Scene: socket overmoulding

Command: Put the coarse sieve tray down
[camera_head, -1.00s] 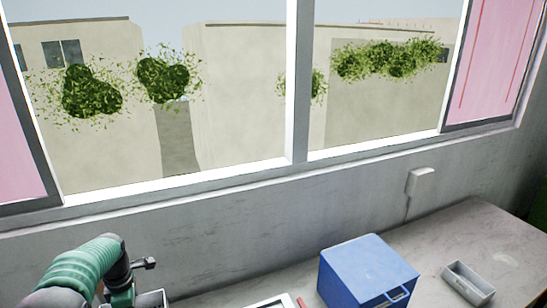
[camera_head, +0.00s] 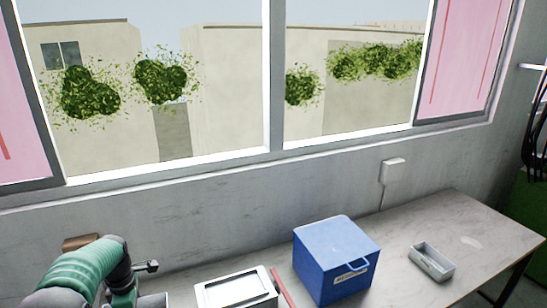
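My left arm (camera_head: 85,268), green and dark grey, comes in at the bottom left. A small dark part (camera_head: 147,266) sticks out to the right from its end. The fingers of my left gripper do not show; they are below the picture edge or hidden by the arm. A small pale grey edge (camera_head: 153,300) shows beside the arm at the bottom edge; I cannot tell whether it is the coarse sieve tray. No sieve tray can be made out clearly. My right arm and gripper are not in view.
On the marble-look table (camera_head: 400,282) stand a blue box (camera_head: 335,260) with a handle, a white framed device (camera_head: 236,287), a red bar (camera_head: 283,288) and a small grey tray (camera_head: 432,262). The back wall (camera_head: 250,215) and window close off the rear. Free tabletop lies at right.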

